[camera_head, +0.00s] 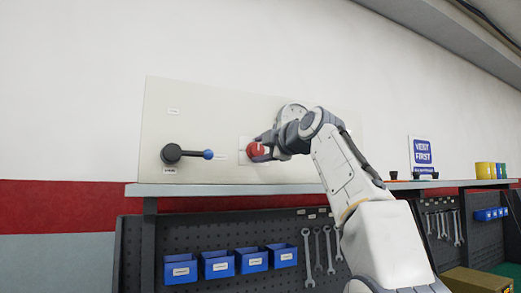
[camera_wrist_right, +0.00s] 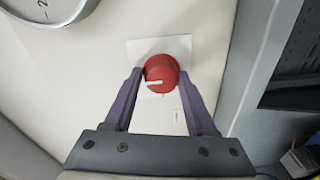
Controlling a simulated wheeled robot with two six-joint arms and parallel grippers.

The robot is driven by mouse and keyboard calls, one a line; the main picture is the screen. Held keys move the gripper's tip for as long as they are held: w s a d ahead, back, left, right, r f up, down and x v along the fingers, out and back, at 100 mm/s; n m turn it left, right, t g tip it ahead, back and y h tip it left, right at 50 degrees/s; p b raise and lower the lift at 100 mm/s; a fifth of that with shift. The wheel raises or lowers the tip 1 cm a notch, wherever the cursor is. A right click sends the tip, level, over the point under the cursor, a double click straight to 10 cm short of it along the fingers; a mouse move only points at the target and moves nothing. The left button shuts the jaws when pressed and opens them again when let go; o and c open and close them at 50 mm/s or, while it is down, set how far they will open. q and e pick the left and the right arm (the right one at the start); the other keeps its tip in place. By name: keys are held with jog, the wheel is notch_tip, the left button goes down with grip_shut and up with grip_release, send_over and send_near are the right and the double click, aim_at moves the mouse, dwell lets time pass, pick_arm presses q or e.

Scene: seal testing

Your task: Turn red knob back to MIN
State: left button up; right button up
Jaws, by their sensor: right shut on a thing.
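The red knob (camera_head: 256,149) is on a light panel (camera_head: 205,110) fixed to the wall. In the right wrist view the red knob (camera_wrist_right: 165,70) has a white pointer line on its face and a pale square plate (camera_wrist_right: 137,48) behind it. My right gripper (camera_head: 264,148) is at the knob. In the wrist view the two fingers of this gripper (camera_wrist_right: 162,77) are on either side of the knob, shut on it. The knob's scale labels are too small to read. My left gripper is in neither view.
A black lever with a blue tip (camera_head: 208,154) sits on the panel to the left. A round gauge (camera_head: 291,113) is partly hidden behind my right arm. A shelf (camera_head: 230,189) runs below the panel, with blue bins (camera_head: 216,265) and wrenches (camera_head: 317,250) under it.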

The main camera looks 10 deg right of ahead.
jog(key=shift+w+f, duration=0.1)
jog(key=shift+f, duration=0.25)
jog(key=o, duration=1.3)
jog(key=shift+r, duration=0.1)
jog(key=shift+s, duration=0.2)
jog(key=b+v, duration=0.4)
jog(key=v, duration=0.6)
jog(key=shift+s+r, duration=0.1)
